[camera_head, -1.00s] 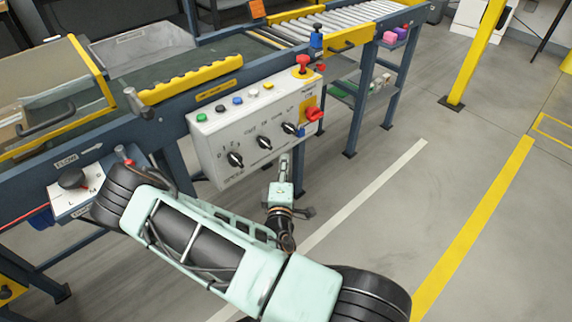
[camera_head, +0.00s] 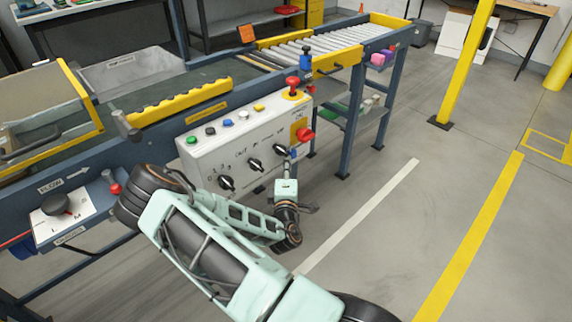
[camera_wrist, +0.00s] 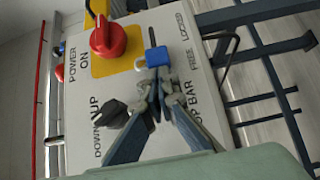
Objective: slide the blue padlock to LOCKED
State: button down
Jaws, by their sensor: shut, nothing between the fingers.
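The blue padlock (camera_wrist: 157,57) is on the white control panel (camera_wrist: 80,125) in the wrist view. It sits beside the word FREE; the word LOCKED is farther up in the picture, past it. My gripper (camera_wrist: 153,84) is shut and empty, its fingertips right by the lower side of the padlock. I cannot tell whether they touch it. In the head view my gripper (camera_head: 288,172) is at the lower right end of the panel, and only a small bit of the padlock (camera_head: 292,153) shows.
A red knob (camera_wrist: 108,38) on a yellow plate is left of the padlock. A black selector knob (camera_wrist: 111,113) is close to the left finger. A thin black handle (camera_wrist: 235,42) stands out right of the labels. Open floor (camera_head: 420,210) lies right of the conveyor.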

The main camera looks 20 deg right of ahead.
jog(key=d, duration=0.1)
jog(key=w+d, duration=0.1)
jog(key=d, duration=0.2)
jog(key=shift+w+d+b, duration=0.3)
